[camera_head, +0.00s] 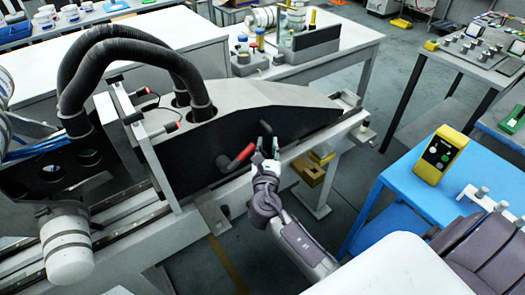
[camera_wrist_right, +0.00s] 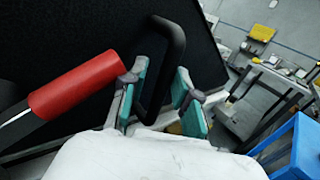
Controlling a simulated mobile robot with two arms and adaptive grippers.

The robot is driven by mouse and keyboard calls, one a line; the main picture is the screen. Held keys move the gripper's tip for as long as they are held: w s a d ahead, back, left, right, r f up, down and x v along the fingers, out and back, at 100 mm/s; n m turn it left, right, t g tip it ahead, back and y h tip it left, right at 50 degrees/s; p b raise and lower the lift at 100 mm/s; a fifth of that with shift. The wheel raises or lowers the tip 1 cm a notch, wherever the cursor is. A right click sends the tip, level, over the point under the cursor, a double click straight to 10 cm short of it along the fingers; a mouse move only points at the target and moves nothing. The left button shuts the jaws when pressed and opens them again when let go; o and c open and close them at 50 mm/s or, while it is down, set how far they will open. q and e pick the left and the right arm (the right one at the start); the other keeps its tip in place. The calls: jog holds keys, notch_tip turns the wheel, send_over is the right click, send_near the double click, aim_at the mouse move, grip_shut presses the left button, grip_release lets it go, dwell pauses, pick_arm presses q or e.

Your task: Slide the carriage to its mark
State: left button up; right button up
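The carriage (camera_head: 255,95) looks to be the large body with a grey top and black side panel, on a long pale rail bed (camera_head: 300,148). A red-gripped lever (camera_head: 241,157) sticks out of its side; it is large at left in the right wrist view (camera_wrist_right: 77,84). A black bar handle (camera_wrist_right: 174,45) stands on the black panel. My right gripper (camera_head: 268,147) is at the panel, right of the lever. In the wrist view its teal-padded fingers (camera_wrist_right: 160,88) are apart, with the handle's lower part between them; contact is unclear. My left gripper is out of view. I cannot make out the mark.
Thick black hoses (camera_head: 130,50) arch over the carriage's left part. A blue table (camera_head: 420,190) with a yellow control box (camera_head: 440,153) stands to the right. Yellow blocks (camera_head: 308,170) sit beside the rail bed. Grey floor (camera_head: 350,180) is clear between bed and blue table.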

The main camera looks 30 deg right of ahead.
pick_arm(q)
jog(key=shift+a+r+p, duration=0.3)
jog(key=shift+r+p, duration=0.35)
jog(key=shift+p, duration=0.15)
pick_arm(e)
jog(key=v, duration=1.6)
jog(key=shift+a+r, duration=0.2)
